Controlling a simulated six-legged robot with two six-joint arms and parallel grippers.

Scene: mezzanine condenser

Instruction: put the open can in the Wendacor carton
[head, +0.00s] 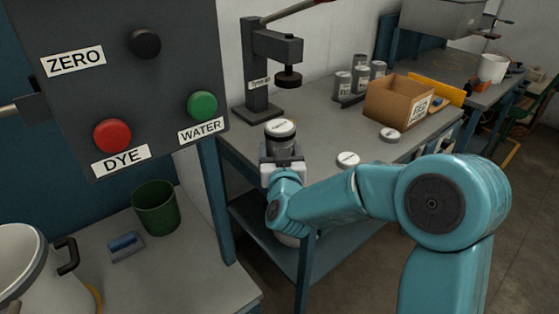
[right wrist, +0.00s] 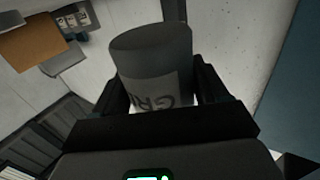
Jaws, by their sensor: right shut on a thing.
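My right gripper (head: 282,163) is shut on a grey can (head: 281,143), held upright at the near edge of the workbench. A white disc with dark print tops this can; whether it is a fixed lid I cannot tell. In the right wrist view the can (right wrist: 152,60) stands between the fingers, its pale label showing "GR". An open brown carton (head: 393,103) stands on the bench to the right and farther back. The carton also shows in the right wrist view (right wrist: 35,42). My left gripper is out of view.
Two white lids (head: 348,159) (head: 390,135) lie on the bench (head: 325,131) before the carton. A dark press (head: 265,75) stands behind the held can. Several grey cans (head: 343,85) stand left of the carton. A control panel (head: 125,85) fills the upper left.

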